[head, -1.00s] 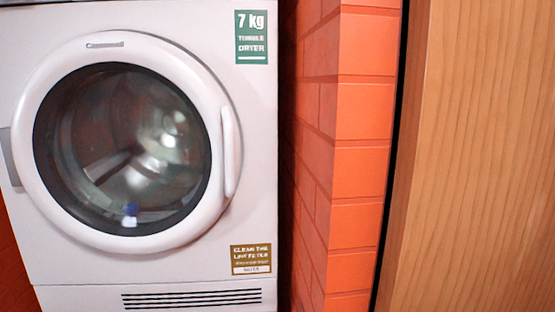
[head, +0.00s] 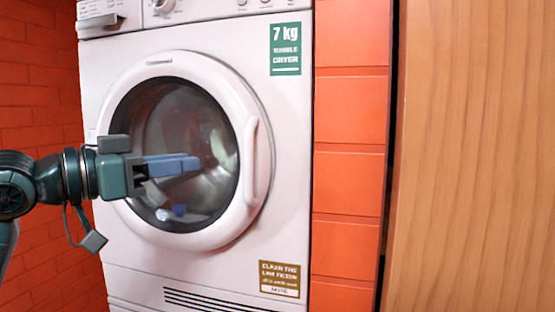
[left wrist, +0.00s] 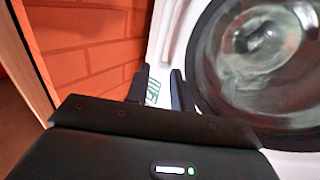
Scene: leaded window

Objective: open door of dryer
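The white dryer (head: 290,130) stands against the brick wall with its round door (head: 215,78) shut. The door has a white ring, dark glass and a vertical white handle (head: 251,160) on its right side. My left gripper (head: 197,163) reaches in from the left, in front of the glass and left of the handle, with its fingers pointing right. In the left wrist view, the two dark fingers (left wrist: 162,78) stand apart with nothing held between them. My right gripper is not in view.
An orange brick pillar (head: 350,150) stands right of the dryer, and a wooden panel (head: 475,150) is at the far right. Another brick wall (head: 40,90) is at the left. A control knob (head: 163,5) is at the dryer's top.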

